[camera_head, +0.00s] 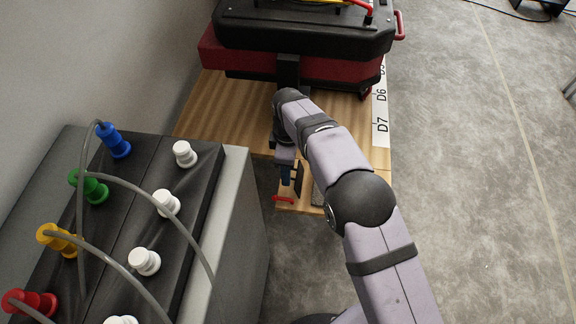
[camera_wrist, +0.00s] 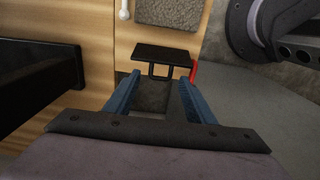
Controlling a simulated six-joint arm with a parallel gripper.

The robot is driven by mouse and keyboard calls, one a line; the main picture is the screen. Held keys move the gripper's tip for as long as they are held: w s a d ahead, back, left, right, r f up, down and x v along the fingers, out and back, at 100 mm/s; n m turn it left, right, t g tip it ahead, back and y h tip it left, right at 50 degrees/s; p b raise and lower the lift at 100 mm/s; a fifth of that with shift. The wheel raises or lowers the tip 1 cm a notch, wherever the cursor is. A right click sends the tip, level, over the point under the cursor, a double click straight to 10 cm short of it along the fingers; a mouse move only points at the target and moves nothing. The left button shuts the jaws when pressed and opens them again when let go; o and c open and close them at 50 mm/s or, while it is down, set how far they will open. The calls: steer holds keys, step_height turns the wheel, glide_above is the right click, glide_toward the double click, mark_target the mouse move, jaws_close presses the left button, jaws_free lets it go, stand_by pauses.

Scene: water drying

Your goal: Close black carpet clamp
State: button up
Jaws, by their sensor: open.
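The black carpet clamp shows in the wrist view as a flat black plate (camera_wrist: 162,53) with a wire-like bracket below it, and in the head view as a dark plate (camera_head: 298,178) that looks raised. A red part (camera_wrist: 194,70) sits at its right side, and red also shows in the head view (camera_head: 283,199). A grey carpet piece (camera_wrist: 168,12) lies beyond the plate. My gripper (camera_wrist: 160,78) is open, with its two blue fingers apart and the bracket just ahead of the tips. Nothing is visibly held. In the head view my gripper (camera_head: 287,174) is partly hidden by my arm.
The wooden bench (camera_head: 225,105) carries a black and red toolbox (camera_head: 300,30) behind my gripper. A grey cabinet (camera_head: 240,220) with coloured and white knobs stands at left. A dark box-like object (camera_wrist: 35,85) is at the wrist view's left. Grey floor lies right.

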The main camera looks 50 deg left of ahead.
jaws_close()
